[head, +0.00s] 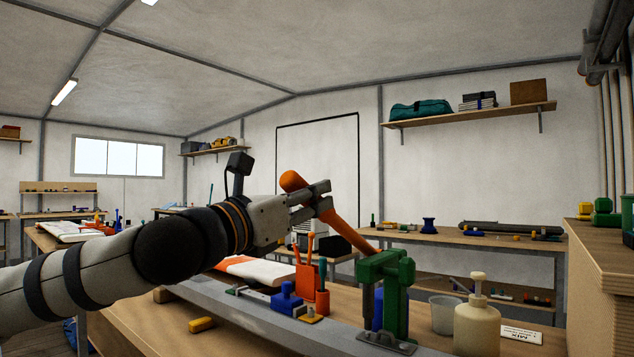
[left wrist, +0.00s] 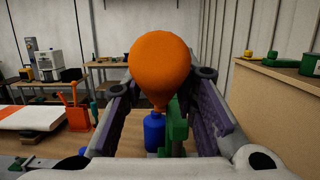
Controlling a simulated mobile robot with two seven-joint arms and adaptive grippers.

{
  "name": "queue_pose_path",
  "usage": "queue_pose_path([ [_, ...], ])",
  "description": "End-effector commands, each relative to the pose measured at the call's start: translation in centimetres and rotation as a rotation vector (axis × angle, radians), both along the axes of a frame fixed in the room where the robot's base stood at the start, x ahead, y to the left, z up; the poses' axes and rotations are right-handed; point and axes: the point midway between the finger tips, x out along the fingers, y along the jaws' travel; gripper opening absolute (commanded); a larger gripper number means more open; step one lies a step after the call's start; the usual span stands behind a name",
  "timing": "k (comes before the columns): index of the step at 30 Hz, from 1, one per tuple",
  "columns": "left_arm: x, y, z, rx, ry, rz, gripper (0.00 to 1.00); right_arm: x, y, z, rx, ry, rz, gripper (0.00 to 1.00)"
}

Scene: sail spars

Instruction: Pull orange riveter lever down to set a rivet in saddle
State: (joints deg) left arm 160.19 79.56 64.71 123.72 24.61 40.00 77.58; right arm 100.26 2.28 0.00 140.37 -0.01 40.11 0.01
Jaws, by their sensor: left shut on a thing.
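The orange riveter lever (head: 349,232) slants up and to the left from the green riveter (head: 392,290), which stands on a grey plate over the long grey spar (head: 270,318). My left gripper (head: 318,199) is shut on the lever just below its rounded knob. In the left wrist view the orange knob (left wrist: 160,68) fills the middle between the two dark finger pads, and the green riveter (left wrist: 177,128) shows partly behind it. The saddle and any rivet under the riveter cannot be made out. My right gripper is not in view.
A cream pump bottle (head: 478,322) and a grey cup (head: 443,314) stand right of the riveter. A blue clamp-like block (head: 286,299) and an orange tool holder (head: 306,283) stand left of it. A yellow block (head: 201,325) lies on the bench's front left.

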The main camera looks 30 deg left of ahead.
Motion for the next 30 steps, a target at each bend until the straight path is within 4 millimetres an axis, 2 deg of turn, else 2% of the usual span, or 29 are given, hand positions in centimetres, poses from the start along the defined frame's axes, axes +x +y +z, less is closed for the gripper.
queue_pose_path([
  [10,-0.2,0.1,-0.4,0.001,0.001,0.002,0.00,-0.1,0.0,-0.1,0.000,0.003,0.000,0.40],
  [24,-2.2,0.3,-7.0,0.000,0.009,0.003,0.00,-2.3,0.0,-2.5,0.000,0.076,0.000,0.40],
  [30,-2.9,0.3,-8.3,0.000,0.004,0.003,0.00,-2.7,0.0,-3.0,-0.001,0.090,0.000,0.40],
])
